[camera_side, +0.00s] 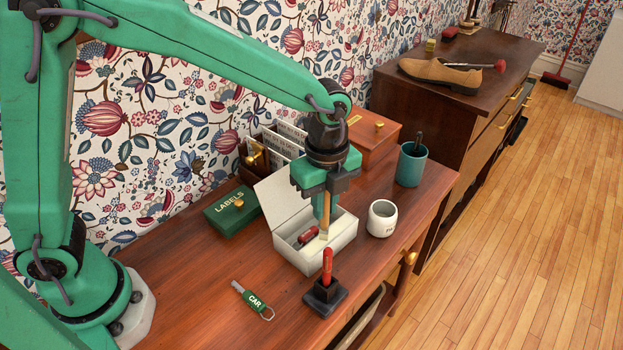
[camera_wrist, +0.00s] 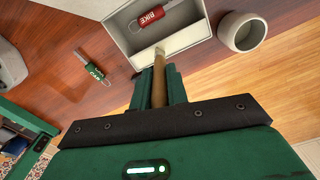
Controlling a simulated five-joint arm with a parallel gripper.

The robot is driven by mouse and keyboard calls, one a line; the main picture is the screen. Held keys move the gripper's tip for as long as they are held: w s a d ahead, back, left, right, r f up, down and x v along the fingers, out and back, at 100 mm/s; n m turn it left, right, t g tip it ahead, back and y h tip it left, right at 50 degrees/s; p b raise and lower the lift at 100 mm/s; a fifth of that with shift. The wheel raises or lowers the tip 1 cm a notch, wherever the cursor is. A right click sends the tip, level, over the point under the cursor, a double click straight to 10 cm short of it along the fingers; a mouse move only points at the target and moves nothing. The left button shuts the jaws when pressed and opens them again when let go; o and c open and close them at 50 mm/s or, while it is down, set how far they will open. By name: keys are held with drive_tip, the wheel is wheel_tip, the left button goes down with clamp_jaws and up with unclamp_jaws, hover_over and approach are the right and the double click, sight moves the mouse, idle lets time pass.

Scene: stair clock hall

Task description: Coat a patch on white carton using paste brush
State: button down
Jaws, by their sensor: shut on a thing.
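The white carton (camera_side: 331,252) stands on the wooden desk with its lid (camera_side: 284,203) open. A red key tag (camera_side: 306,236) lies inside; it reads BIKE in the wrist view (camera_wrist: 156,16). My gripper (camera_side: 324,207) points down above the carton, shut on the paste brush (camera_side: 326,213), which has a wooden handle and a pale tip. In the wrist view the brush (camera_wrist: 174,80) reaches from between the fingers to the carton's near wall (camera_wrist: 195,46). I cannot tell whether the tip touches the carton.
A white jar (camera_side: 381,219) stands right of the carton and a teal cup (camera_side: 411,165) behind it. A black block with a red handle (camera_side: 326,293) and a green CAR key tag (camera_side: 253,299) are in front. A green LABELS box (camera_side: 231,213) is behind left. The desk's left front is clear.

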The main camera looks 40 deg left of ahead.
drive_tip(key=w, duration=0.9)
wheel_tip(320, 180, up, 8)
drive_tip(key=shift+d, duration=0.15)
idle(0.6)
idle(0.6)
drive_tip(key=shift+w+d, duration=0.1)
drive_tip(key=shift+w, duration=0.1)
